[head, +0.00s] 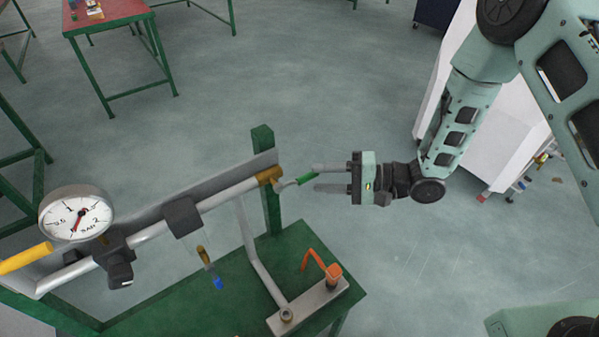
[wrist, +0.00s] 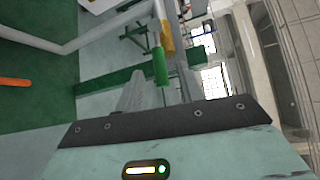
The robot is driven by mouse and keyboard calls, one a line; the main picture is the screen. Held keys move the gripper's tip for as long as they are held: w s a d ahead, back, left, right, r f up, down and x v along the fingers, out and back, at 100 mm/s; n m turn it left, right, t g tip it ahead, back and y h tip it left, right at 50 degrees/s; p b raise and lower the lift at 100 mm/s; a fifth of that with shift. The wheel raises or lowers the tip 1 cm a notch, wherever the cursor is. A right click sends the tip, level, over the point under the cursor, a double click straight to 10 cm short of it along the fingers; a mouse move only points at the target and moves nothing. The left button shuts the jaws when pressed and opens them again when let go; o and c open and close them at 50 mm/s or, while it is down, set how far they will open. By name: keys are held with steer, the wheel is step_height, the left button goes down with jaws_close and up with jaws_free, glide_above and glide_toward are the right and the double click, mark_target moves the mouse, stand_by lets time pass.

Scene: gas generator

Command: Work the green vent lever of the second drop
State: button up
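The green vent lever (head: 307,179) sticks out at the right end of a grey pipe, beside a brass fitting (head: 269,176). My gripper (head: 315,178) is open, its two fingers pointing left toward the lever. The lever's free end lies at the mouth between the fingertips, with a gap visible on both sides. In the wrist view the green lever (wrist: 160,68) shows between the fingers, below the yellow-brown fitting (wrist: 167,38). Whether the fingers overlap the lever in depth is hard to tell.
A green post (head: 264,150) rises behind the fitting. Open floor lies right of the bench.

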mark_target(312, 178)
steer(key=p+x, duration=0.1)
steer(key=x, duration=0.5)
steer(key=shift+c, duration=0.4)
jaws_close()
